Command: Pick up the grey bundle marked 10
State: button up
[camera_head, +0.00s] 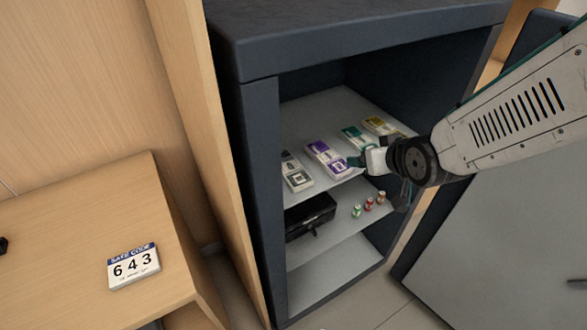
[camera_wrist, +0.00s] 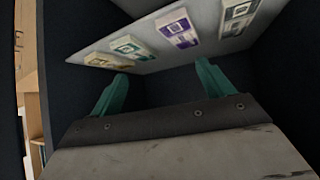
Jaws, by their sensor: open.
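The grey bundle (camera_head: 296,171) lies on the upper shelf of the open safe, at the left end of a row of banknote bundles. It also shows at the top right of the wrist view (camera_wrist: 238,15). Its number is too small to read. My gripper (camera_head: 378,174) is at the shelf's front edge, to the right of the grey bundle and apart from it. In the wrist view its two teal fingers (camera_wrist: 163,72) are spread wide with nothing between them.
Purple (camera_head: 325,158), green (camera_head: 356,138) and yellow (camera_head: 380,126) bundles lie along the same shelf (camera_head: 312,112). Below are a black box (camera_head: 310,216) and small red and green items (camera_head: 368,204). The safe's side wall (camera_head: 262,190) stands close left of the grey bundle.

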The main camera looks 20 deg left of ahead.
aim_at(291, 168)
jog(key=s+a+f+n+y, duration=0.1)
jog(key=a+f, duration=0.1)
jog(key=a, duration=0.2)
jog(key=s+a+f+n+y, duration=0.1)
jog(key=a+f+y, duration=0.1)
jog(key=a, duration=0.3)
jog(key=s+a+f+n+y, duration=0.1)
jog(key=a+f+y, duration=0.1)
jog(key=a+f, duration=0.2)
jog(key=shift+s+a+t, duration=0.3)
jog(key=shift+a, duration=0.2)
jog(key=x, duration=0.7)
jog(key=shift+w+a, duration=0.1)
jog(key=shift+a, duration=0.15)
jog(key=c, duration=1.1)
